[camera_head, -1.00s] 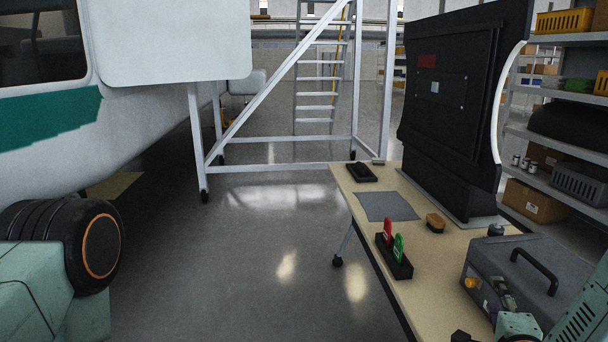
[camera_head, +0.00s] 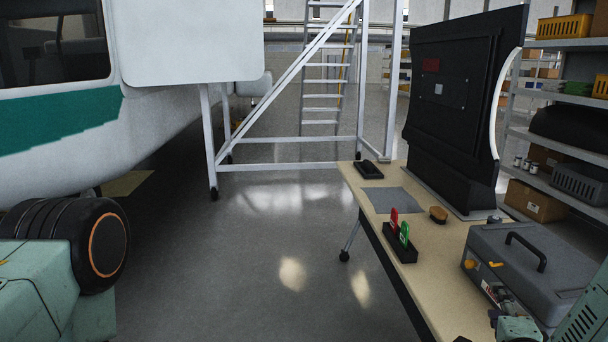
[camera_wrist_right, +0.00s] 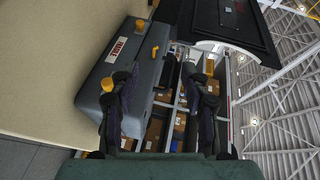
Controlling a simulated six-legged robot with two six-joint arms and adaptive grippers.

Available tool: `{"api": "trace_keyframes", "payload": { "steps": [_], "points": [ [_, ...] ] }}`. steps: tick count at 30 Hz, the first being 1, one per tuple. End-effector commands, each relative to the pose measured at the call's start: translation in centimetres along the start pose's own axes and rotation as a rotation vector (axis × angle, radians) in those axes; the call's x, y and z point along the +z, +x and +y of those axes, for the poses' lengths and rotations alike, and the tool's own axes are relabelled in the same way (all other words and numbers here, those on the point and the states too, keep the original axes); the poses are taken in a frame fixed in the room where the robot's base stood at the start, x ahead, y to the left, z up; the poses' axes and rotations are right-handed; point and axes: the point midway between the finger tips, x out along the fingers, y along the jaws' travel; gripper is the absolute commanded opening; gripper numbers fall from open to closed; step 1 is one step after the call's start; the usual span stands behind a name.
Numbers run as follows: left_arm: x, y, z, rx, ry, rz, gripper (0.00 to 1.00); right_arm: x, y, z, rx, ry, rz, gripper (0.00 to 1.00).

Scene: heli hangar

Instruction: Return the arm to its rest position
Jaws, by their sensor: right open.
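My right gripper (camera_head: 503,303) is at the bottom right of the head view, low in front of the grey case (camera_head: 545,262) on the table. In the right wrist view the two dark fingers (camera_wrist_right: 158,88) are spread apart with nothing between them. The grey case shows behind and left of them (camera_wrist_right: 145,65), with a white label and yellow latches. The left finger overlaps the case in that view; whether it touches cannot be told. My left gripper is not in view.
The wooden table (camera_head: 440,262) carries a black holder (camera_head: 400,246) with red and green items, a brush (camera_head: 438,214), a grey mat (camera_head: 393,200) and a tall black panel (camera_head: 465,100). Shelves (camera_head: 560,148) stand at right. The helicopter (camera_head: 60,150) is left; open floor (camera_head: 250,270) lies between.

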Motion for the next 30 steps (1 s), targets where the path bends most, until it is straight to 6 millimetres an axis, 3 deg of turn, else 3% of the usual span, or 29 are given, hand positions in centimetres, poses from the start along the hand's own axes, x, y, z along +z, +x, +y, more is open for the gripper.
{"api": "trace_keyframes", "payload": {
  "steps": [8, 14, 21, 24, 30],
  "points": [
    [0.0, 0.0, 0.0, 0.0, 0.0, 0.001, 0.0, 4.1, -3.1, 6.7, 0.218, -0.284, -0.16, 0.47],
    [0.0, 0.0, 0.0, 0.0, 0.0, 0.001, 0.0, 7.1, -8.0, 13.1, 0.409, -0.564, -0.357, 0.47],
    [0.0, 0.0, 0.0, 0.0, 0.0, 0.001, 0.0, 9.1, -19.4, 22.1, 0.668, -1.01, -0.782, 0.47],
    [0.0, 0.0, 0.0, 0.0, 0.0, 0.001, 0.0, 8.9, -24.2, 24.5, 0.739, -1.154, -0.963, 0.47],
    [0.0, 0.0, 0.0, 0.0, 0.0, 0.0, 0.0, 7.6, -32.7, 27.3, 0.829, -1.368, -1.311, 0.47]
  ]
}}
